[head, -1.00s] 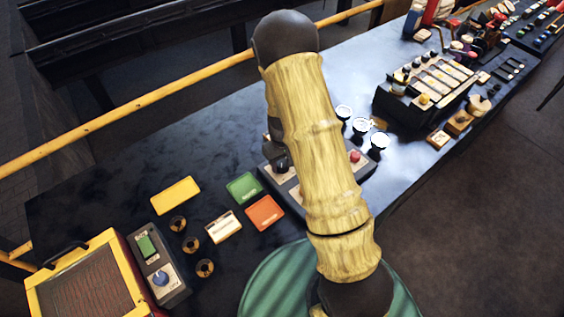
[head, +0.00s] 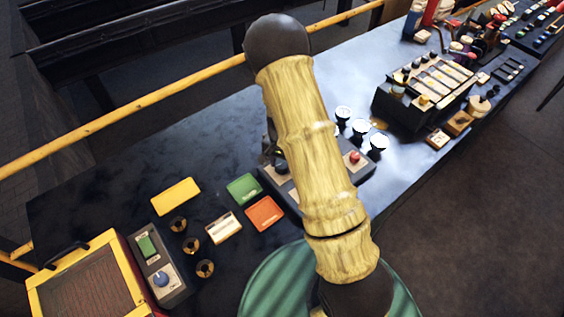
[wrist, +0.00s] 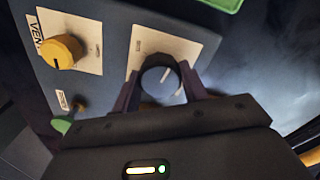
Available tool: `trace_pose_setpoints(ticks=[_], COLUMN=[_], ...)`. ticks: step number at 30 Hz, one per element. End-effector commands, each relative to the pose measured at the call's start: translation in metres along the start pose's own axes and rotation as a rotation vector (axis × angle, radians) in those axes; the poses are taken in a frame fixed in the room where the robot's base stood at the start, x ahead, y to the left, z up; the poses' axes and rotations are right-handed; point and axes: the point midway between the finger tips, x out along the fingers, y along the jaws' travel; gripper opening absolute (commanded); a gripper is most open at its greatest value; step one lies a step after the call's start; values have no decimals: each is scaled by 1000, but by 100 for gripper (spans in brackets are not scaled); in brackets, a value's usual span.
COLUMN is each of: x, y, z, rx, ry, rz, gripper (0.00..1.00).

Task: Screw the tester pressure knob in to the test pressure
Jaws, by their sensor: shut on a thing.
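The tester (head: 365,172) is a dark box on the bench, partly hidden behind my arm in the head view. In the wrist view its grey top panel (wrist: 100,12) fills the upper left. My gripper (wrist: 160,88) is shut on the round black knob (wrist: 158,76), with one finger on each side. The knob has a white pointer line and sits over a pale label plate (wrist: 180,45) whose print I cannot read. A yellow knob (wrist: 60,51) on a plate marked VENT is to the left, clear of my fingers. No pressure reading is legible.
Several white-faced gauges (head: 378,142) stand behind the tester. Green (head: 243,188), orange (head: 264,213) and yellow (head: 175,195) plates lie to the left. A small box with a blue knob (head: 160,279) is at the lower left. A rack (head: 425,90) stands to the right.

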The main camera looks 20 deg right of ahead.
Motion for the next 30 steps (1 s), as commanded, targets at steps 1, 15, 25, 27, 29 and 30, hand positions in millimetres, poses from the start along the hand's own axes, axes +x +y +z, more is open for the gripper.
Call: trace_pose_setpoints(ticks=[1, 15, 25, 27, 29, 30], x=[1, 2, 2, 2, 2, 1], y=[1, 0, 1, 1, 0, 0], z=[2, 3, 4, 4, 3, 3], rx=[35, 212, 215, 215, 215, 215], ry=[-7, -10, -11, -10, -9, -9], rz=[4, 4, 5, 5, 4, 4], gripper=[20, 20, 20, 49, 61, 65])
